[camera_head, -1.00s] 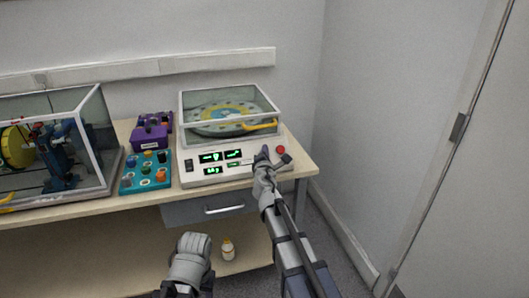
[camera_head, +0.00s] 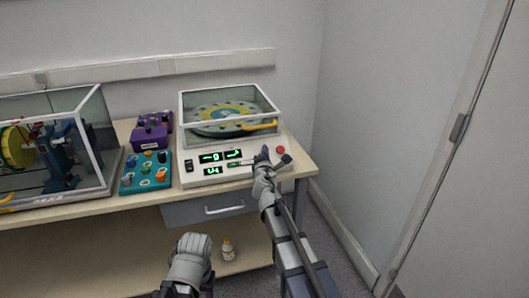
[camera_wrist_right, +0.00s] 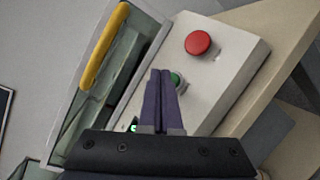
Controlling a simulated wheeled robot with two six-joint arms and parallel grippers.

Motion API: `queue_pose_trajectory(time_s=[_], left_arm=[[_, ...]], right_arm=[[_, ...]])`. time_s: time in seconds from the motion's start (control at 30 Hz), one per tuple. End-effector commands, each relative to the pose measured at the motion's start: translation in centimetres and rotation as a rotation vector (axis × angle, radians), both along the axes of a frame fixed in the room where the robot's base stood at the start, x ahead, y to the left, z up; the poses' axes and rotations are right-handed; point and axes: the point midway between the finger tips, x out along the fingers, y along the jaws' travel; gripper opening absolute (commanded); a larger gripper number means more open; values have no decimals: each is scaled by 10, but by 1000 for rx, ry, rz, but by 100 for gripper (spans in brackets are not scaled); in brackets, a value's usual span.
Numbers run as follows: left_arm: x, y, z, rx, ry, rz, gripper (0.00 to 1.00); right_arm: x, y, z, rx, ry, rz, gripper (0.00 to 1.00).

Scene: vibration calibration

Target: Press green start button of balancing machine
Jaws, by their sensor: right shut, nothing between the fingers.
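The balancing machine (camera_head: 185,178) is a pale console with lit green displays, on the right end of the bench. Its green start button (camera_wrist_right: 176,79) shows in the right wrist view, partly hidden behind my fingertips. My right gripper (camera_head: 265,152) is shut and empty over the right part of the panel. In the right wrist view its dark fingers (camera_wrist_right: 160,76) overlap the button's left side; I cannot tell whether they touch it. My left gripper (camera_head: 190,250) is low in front of the bench, and its fingers cannot be made out.
A red button (camera_head: 281,150) sits right of my right gripper; it also shows in the right wrist view (camera_wrist_right: 198,42). A clear cover with a yellow handle (camera_head: 262,126) encloses the disc.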

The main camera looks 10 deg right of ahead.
Motion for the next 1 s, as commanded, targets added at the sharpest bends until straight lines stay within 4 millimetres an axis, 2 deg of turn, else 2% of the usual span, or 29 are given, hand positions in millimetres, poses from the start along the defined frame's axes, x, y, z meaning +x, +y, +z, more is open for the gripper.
queue_pose_trajectory(time_s=[1.0], left_arm=[[0,0,-6,0,0,0,50]], right_arm=[[6,0,-6,0,0,0,0]])
